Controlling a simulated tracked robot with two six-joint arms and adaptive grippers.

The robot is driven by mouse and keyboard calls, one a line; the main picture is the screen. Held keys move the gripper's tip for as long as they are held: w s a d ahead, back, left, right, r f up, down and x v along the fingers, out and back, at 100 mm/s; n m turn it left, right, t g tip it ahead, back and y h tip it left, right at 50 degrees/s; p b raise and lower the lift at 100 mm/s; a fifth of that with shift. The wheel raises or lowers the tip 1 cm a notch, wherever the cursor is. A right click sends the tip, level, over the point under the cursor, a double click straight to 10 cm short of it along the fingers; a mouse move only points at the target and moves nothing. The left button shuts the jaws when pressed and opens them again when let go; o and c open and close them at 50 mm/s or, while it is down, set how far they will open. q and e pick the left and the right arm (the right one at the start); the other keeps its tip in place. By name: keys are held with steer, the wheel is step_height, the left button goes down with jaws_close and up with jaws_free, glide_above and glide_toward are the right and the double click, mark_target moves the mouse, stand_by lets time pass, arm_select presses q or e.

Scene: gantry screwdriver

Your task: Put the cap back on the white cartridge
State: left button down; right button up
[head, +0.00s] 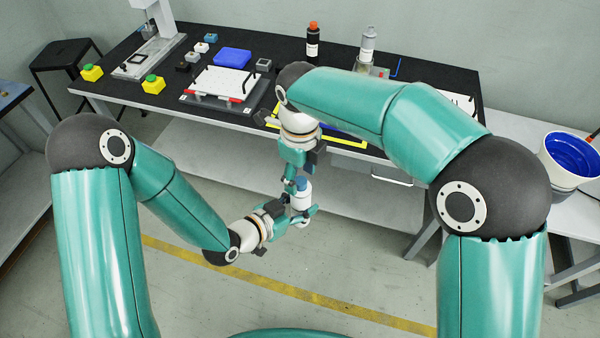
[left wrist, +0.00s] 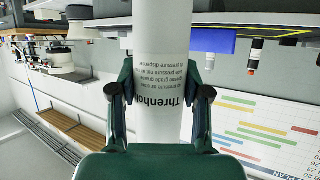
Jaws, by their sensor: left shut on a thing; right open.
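The white cartridge (head: 301,199) is upright in front of the bench in the head view. My left gripper (head: 299,205) is shut on it from the left side. The left wrist view shows the white printed cartridge (left wrist: 160,75) between both fingers of that gripper (left wrist: 160,105), with its print upside down. A small blue cap (head: 302,182) shows at the cartridge's top end in the head view; I cannot tell whether it is seated. My right gripper (head: 300,180) is open, pointing down right at the cap, and partly hides it. The cartridge's ends are out of sight in the left wrist view.
The black-topped bench (head: 230,50) stands behind the grippers. It carries a white board (head: 222,82), a blue box (head: 232,58), a dark bottle (head: 313,42) and a grey bottle (head: 368,45). A white bucket (head: 567,165) stands at the right. The floor below the grippers is clear.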

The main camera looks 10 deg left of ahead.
steer(key=shift+r, duration=0.1)
steer(key=shift+s+r, duration=0.1)
steer(key=shift+r, duration=2.05)
steer(key=shift+c, duration=0.2)
